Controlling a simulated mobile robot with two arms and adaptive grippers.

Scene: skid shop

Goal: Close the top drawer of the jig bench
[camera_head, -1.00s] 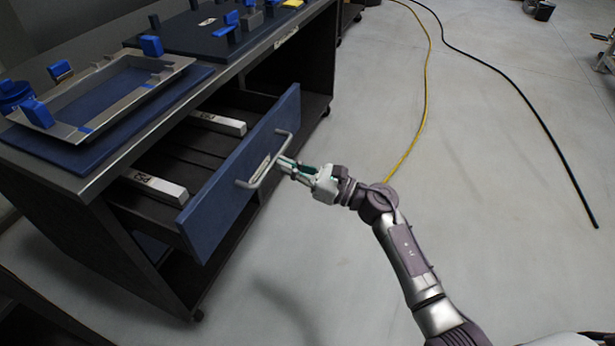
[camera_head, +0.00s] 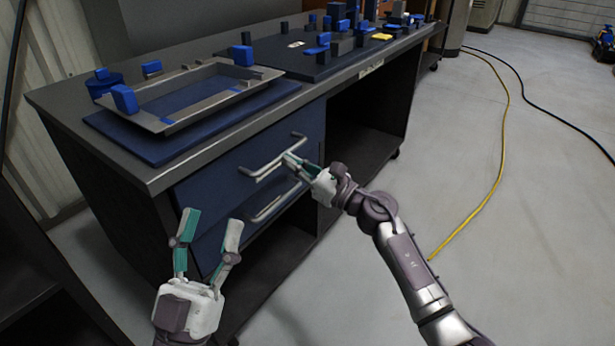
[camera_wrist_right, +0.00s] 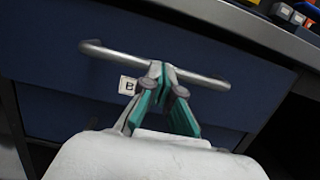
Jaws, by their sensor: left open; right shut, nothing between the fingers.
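The jig bench (camera_head: 215,62) has a blue top drawer (camera_head: 222,165) with a grey bar handle (camera_head: 262,172). In the head view the drawer front looks flush with the bench, just under the worktop. A second handle (camera_head: 275,207) shows on the drawer below. My right gripper (camera_head: 288,160) is shut and empty, its fingertips at the top drawer's handle. In the right wrist view, the shut fingertips (camera_wrist_right: 158,68) are at the handle bar (camera_wrist_right: 110,52), in front of the drawer face. My left gripper (camera_head: 212,217) is open and empty, in front of the bench's left part.
On the worktop lie a blue board with a metal frame (camera_head: 165,127) and a dark fixture plate (camera_head: 262,62) with blue blocks. A yellow cable (camera_head: 503,140) and a black hose (camera_head: 560,122) cross the floor. The floor right of the bench is otherwise open.

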